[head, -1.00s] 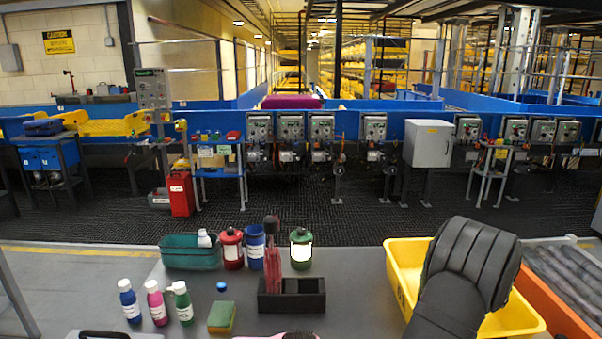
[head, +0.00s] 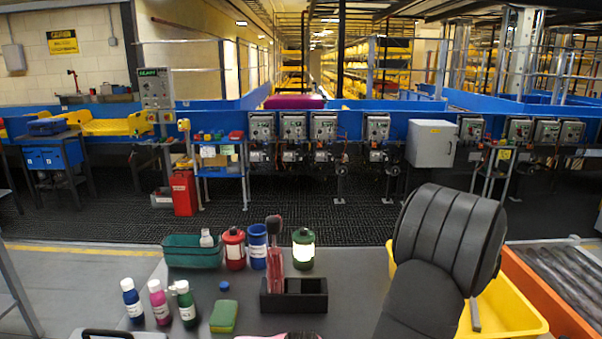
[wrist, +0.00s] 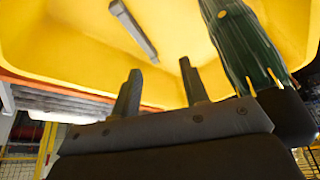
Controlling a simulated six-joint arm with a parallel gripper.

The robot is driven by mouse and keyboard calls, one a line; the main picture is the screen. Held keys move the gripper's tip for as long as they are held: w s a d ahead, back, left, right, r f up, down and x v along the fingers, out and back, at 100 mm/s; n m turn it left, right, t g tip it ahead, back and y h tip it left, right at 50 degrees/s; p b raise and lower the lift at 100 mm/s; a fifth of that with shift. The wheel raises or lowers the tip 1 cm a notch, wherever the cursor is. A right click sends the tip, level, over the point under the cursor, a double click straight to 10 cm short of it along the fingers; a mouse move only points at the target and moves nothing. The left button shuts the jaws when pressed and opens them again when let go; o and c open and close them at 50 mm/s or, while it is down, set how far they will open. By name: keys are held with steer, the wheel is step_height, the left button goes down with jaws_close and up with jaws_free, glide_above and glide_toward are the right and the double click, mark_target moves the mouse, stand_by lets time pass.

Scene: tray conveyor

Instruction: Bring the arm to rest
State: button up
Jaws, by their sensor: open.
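My arm (head: 450,240) is a black, bulky shape over the left part of the yellow bin (head: 515,318) at the right of the table in the head view. The arm hides that side of the bin, and my gripper cannot be made out there. In the wrist view my gripper (wrist: 160,85) has its two dark fingers apart, with nothing between them. The yellow bin's inside (wrist: 80,40) fills the view beyond the fingers. A grey bar (wrist: 134,30) lies in it, apart from the fingers. A dark green ribbed thing (wrist: 243,45) is right of the fingers; I cannot tell what it is.
An orange bin (head: 550,295) is at the far right.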

steer(key=s+a+r+m+g+h, duration=0.1)
steer(key=s+a+r+m, duration=0.15)
steer(key=a, duration=0.45)
steer(key=s+a+r+m, duration=0.1)
steer(key=s+a+m, duration=0.15)
steer(key=a, duration=0.35)
steer(key=a+f+m+g+h, duration=0.1)
steer(key=a+f+m, duration=0.4)
steer(key=a, duration=0.9)
steer(key=shift+a+m+g, duration=0.3)
steer(key=shift+m+g, duration=0.6)
steer(key=shift+s+f, duration=0.1)
